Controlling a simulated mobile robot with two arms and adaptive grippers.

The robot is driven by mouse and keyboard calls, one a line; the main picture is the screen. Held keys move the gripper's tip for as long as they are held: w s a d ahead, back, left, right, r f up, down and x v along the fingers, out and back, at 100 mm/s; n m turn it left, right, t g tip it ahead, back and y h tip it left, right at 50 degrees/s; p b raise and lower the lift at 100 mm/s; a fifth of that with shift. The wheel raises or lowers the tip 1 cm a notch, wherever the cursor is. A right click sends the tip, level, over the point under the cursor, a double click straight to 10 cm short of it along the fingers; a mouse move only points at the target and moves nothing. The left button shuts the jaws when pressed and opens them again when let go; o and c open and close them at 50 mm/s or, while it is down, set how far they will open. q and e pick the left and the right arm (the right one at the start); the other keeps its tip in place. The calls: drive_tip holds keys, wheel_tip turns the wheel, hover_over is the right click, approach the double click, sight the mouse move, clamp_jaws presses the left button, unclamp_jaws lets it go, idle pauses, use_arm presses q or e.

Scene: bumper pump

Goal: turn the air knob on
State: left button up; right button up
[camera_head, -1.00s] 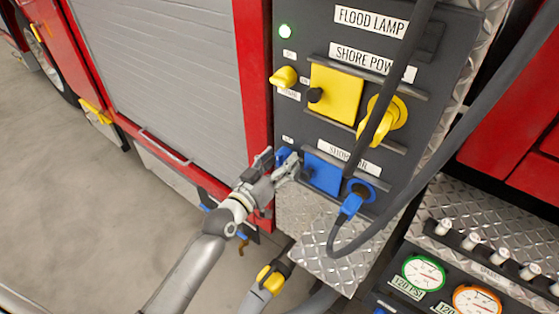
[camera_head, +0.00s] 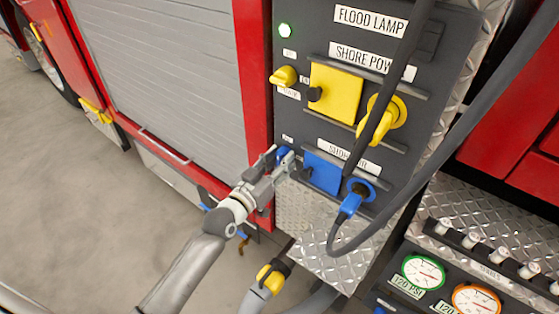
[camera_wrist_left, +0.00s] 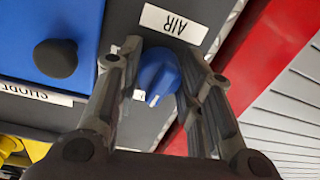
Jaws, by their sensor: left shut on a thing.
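The blue air knob (camera_head: 284,155) sits at the lower left corner of the dark control panel, left of the blue shore air cover (camera_head: 322,173). My left gripper (camera_head: 280,163) is at the knob. A white mark shows on the knob's edge. The gripper is shut on the knob. My right gripper does not show in either view.
A yellow knob (camera_head: 284,76), yellow cover (camera_head: 334,92) and yellow plug (camera_head: 384,118) are above on the panel. A blue plug (camera_head: 352,200) with a black hose hangs to the right. A red post (camera_head: 255,90) borders the panel's left. Gauges (camera_head: 424,271) are at lower right.

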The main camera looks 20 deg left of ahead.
use_arm(q)
drive_tip(key=m, duration=0.9)
drive_tip(key=shift+a+h+p, duration=0.15)
drive_tip(key=shift+h+p, duration=0.15)
drive_tip(key=shift+p, duration=0.1)
drive_tip(key=m, duration=0.4)
drive_tip(key=shift+a+m+h, duration=0.1)
drive_tip(key=shift+m+h, duration=0.2)
drive_tip(key=shift+m, duration=1.8)
drive_tip(key=o, duration=1)
drive_tip(key=shift+o, duration=0.2)
drive_tip(key=v, duration=1.2)
drive_tip(key=shift+f, duration=0.15)
